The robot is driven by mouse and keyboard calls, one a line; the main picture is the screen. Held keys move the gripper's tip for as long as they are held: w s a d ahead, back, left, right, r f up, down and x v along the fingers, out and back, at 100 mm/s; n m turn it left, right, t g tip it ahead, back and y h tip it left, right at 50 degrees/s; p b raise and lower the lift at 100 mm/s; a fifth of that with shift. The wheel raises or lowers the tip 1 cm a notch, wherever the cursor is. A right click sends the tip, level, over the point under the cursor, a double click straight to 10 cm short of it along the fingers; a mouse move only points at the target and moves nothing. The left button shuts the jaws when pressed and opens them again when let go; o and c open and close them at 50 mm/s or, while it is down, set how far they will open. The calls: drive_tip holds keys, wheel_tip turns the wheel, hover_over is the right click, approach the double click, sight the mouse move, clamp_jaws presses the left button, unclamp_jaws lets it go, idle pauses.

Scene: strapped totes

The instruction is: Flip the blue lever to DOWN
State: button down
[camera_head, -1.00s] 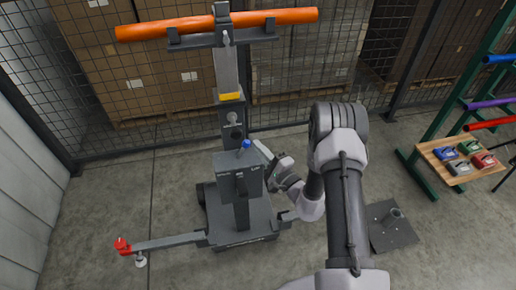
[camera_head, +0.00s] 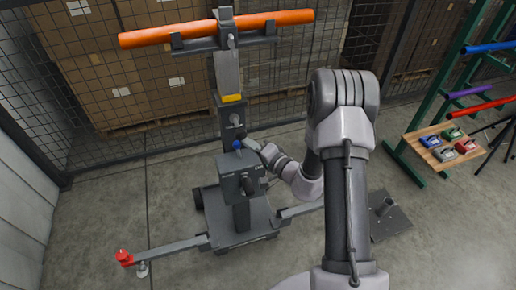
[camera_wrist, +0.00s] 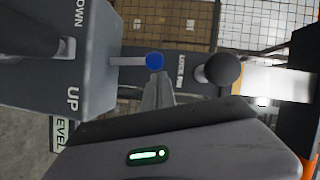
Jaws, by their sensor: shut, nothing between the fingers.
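The blue lever is a thin grey stem with a blue knob (camera_head: 237,144), standing out of the top of a grey box (camera_head: 240,183) on the stand. In the wrist view the blue knob (camera_wrist: 155,60) lies at the fingertips, and the stem runs straight between the box (camera_wrist: 95,85) and the knob. The box face carries the words UP and DOWN, and the stem lies roughly between their levels. My gripper (camera_wrist: 157,80) is shut and empty, with its tips against or very close to the knob. In the head view my gripper (camera_head: 250,143) is just right of the knob.
A black knob (camera_wrist: 222,68) on the column stands close beyond the blue knob. A dark, blurred handle (camera_wrist: 35,30) crosses the box face. An orange pipe (camera_head: 270,20) rests on top of the stand. A rack with a wooden shelf (camera_head: 423,145) stands at right.

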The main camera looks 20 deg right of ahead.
drive_tip(key=shift+a+n+g+h+b, duration=0.3)
drive_tip(key=shift+a+n+h+b, duration=0.1)
drive_tip(key=shift+a+n+b, duration=0.4)
drive_tip(key=shift+a+r+b, duration=0.15)
drive_tip(key=shift+a+b, duration=0.75)
drive_tip(key=shift+a, duration=0.1)
drive_tip(key=s+d+r+p, duration=0.2)
drive_tip(key=s+d+r, duration=0.3)
drive_tip(key=s, duration=0.3)
drive_tip(key=shift+s+d+r, duration=0.15)
drive_tip(key=shift+d+r, duration=0.1)
drive_tip(key=shift+d, duration=0.3)
